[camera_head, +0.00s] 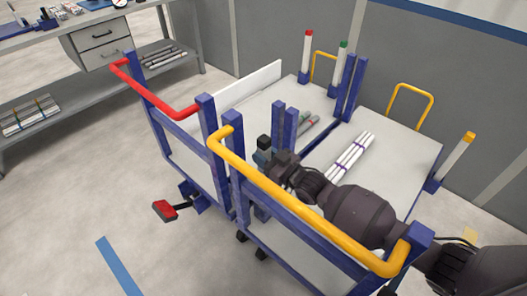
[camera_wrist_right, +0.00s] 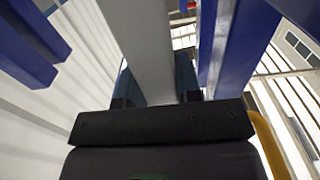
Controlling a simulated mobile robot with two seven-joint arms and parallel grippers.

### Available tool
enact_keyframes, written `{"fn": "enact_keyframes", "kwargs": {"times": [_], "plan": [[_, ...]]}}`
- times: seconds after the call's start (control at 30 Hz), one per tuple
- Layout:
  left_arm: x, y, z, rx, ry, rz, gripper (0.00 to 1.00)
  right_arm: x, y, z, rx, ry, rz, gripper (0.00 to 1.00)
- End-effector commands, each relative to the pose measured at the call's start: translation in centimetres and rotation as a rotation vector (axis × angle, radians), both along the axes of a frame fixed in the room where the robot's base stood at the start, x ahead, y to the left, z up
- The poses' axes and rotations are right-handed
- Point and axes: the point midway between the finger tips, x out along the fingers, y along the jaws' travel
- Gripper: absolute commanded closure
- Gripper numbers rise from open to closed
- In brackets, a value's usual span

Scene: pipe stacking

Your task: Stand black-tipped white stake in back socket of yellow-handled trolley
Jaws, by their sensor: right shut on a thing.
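My right gripper (camera_head: 265,156) is shut on the black-tipped white stake, just behind the left end of the yellow handle (camera_head: 305,210). In the head view only the stake's black tip (camera_head: 264,142) shows clearly, above the fingers; its lower part is hidden. In the right wrist view the stake's pale shaft (camera_wrist_right: 148,50) runs between the fingers (camera_wrist_right: 155,98). The yellow-handled trolley (camera_head: 405,155) is the right one of two. I cannot tell which socket is the back one or whether the stake touches one. My left gripper is not in view.
Blue posts (camera_head: 291,125) stand close beside the gripper. White pipes (camera_head: 352,150) lie on the trolley bed. A yellow-tipped stake (camera_head: 456,154) stands at its far right. The red-handled trolley (camera_head: 160,95) adjoins on the left, with red-tipped (camera_head: 307,52) and green-tipped (camera_head: 339,62) stakes.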

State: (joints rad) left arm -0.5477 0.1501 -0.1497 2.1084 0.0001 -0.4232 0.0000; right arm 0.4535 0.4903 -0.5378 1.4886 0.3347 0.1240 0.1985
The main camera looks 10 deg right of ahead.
Motion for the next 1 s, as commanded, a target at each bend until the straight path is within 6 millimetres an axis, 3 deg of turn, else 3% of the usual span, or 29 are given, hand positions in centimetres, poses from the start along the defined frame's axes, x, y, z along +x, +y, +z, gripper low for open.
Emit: {"fn": "enact_keyframes", "kwargs": {"times": [0.6, 1.0], "plan": [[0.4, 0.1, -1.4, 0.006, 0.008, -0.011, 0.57, 0.0, 0.0, -3.7, 0.000, 0.000, 0.001, 1.00], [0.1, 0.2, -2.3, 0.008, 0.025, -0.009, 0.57, 0.0, 0.0, -4.9, 0.001, -0.003, 0.001, 1.00]]}}
